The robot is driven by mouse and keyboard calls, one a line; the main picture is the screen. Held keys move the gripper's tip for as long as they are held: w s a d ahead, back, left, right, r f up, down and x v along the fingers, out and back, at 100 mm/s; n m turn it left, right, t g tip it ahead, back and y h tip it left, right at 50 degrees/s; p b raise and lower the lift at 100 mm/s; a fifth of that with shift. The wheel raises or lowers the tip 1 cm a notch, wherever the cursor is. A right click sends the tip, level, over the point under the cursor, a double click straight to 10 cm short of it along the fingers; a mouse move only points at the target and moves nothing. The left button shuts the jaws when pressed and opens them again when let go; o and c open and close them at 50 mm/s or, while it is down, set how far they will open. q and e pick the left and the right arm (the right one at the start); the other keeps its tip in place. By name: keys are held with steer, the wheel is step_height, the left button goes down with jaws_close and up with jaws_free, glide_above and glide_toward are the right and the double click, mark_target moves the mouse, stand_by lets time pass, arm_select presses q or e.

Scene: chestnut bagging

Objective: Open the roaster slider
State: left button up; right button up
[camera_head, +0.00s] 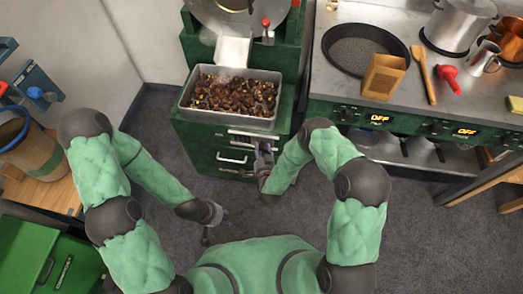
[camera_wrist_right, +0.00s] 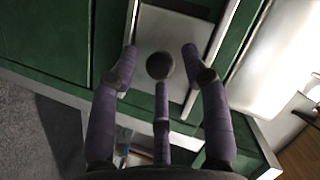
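The green roaster (camera_head: 291,52) stands at the top centre, with a pale chute (camera_head: 233,50) on its front. A small red knob (camera_head: 266,22) sits beside the chute; I cannot tell for sure which part is the slider. My right gripper (camera_head: 264,153) is low at the green cabinet front, well below the knob. In the right wrist view its purple fingers (camera_wrist_right: 160,62) are spread apart, facing a grey metal panel (camera_wrist_right: 176,35) framed in green. Nothing is visibly held. My left gripper (camera_head: 207,226) hangs over the floor, away from the roaster; its fingers are too small to read.
A metal tray (camera_head: 184,103) full of chestnuts sits on the green cabinet (camera_head: 200,140), below the chute. Grey floor lies between.

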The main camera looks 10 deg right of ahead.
steer(key=v, duration=1.2)
steer(key=shift+f, duration=0.1)
stand_by(0.5)
steer(key=s+d+n+g+y+p, duration=0.1)
steer(key=s+n+g+y+p, duration=0.3)
steer(key=s+g, duration=1)
steer(key=n+p, duration=0.1)
steer(key=n, duration=0.2)
steer(key=shift+s+d+r+y, duration=0.25)
steer(key=shift+d+r+y, duration=0.05)
steer(key=shift+r, duration=0.05)
stand_by(0.5)
